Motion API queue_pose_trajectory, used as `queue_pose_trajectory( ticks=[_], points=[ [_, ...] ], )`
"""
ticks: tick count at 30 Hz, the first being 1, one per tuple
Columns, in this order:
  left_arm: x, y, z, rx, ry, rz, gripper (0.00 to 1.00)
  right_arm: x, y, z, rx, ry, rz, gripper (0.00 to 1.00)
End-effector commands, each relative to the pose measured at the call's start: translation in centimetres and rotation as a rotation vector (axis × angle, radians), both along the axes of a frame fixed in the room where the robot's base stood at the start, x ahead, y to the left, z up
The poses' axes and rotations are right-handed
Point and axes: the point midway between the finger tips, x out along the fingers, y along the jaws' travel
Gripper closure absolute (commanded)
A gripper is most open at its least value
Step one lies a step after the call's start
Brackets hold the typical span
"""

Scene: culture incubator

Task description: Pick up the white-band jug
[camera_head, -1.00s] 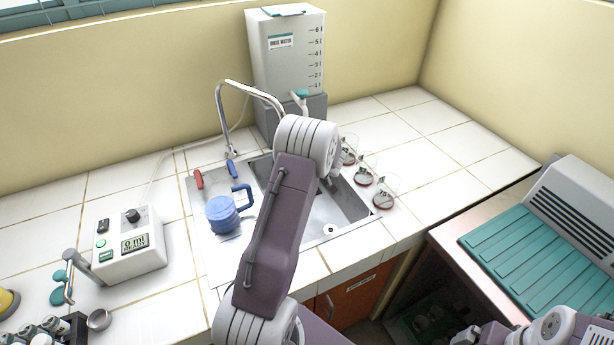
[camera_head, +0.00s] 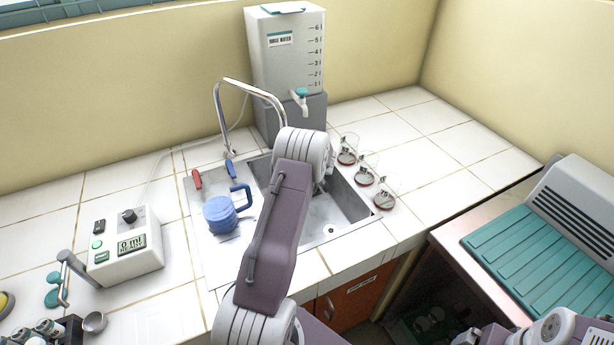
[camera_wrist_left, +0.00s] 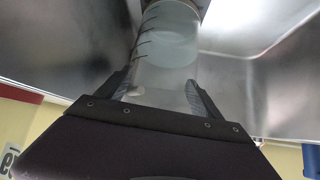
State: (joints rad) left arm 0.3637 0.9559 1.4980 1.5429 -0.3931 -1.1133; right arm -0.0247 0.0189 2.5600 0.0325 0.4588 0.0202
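In the left wrist view a clear cylindrical vessel (camera_wrist_left: 165,65) with dark graduation marks stands between the two fingers of my left gripper (camera_wrist_left: 158,90). The fingers are apart, one on each side of it; whether they press on it is unclear. No white band can be made out on it. In the head view my left arm hides this gripper and what is between its fingers, over the sink (camera_head: 325,232). My right arm shows at the bottom right corner, and the state of its gripper (camera_head: 466,337) is unclear.
A blue jug (camera_head: 219,215) stands left of the sink basin, near the curved tap (camera_head: 219,105). Several clear vessels with red bases (camera_head: 364,170) line the right edge. A water tank (camera_head: 286,60) stands behind.

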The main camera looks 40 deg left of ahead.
Motion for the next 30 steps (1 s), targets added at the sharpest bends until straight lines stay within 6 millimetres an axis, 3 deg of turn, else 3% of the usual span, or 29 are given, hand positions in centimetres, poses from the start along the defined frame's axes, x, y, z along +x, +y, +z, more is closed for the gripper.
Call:
queue_pose_trajectory(
  ticks=[14,20,30],
  points=[
    [0.0,0.0,1.1,0.001,-0.002,0.001,0.97,0.0,0.0,0.7,0.0,0.0,0.0,0.02],
    [0.1,0.0,3.6,0.002,-0.003,0.0,0.97,0.0,0.0,2.3,0.0,0.0,0.0,0.02],
    [0.0,0.0,9.5,0.002,-0.003,0.0,0.97,0.0,0.0,5.9,0.0,0.0,0.0,0.02]
  ],
)
